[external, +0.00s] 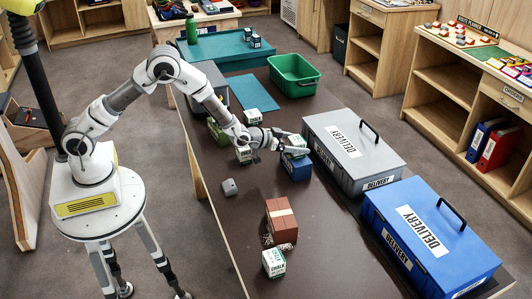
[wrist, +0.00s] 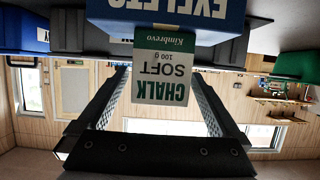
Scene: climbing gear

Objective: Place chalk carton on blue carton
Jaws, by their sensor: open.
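The chalk carton (wrist: 163,75), white with a green band and "CHALK SOFT" lettering, rests on top of the blue carton (wrist: 160,14), marked "EYELETS". The wrist view is upside down. In the external view the chalk carton (external: 297,151) sits on the blue carton (external: 298,170), just left of the grey delivery box. My gripper (external: 289,141) is open around the chalk carton. In the wrist view its fingers (wrist: 160,88) stand on either side of the carton, with gaps visible.
Grey (external: 352,158) and blue (external: 428,245) delivery boxes stand on the right. Another chalk carton (external: 273,263) and a brown carton (external: 281,221) stand nearer the front. More cartons (external: 252,117) stand behind my gripper, with a green bin (external: 294,88) beyond.

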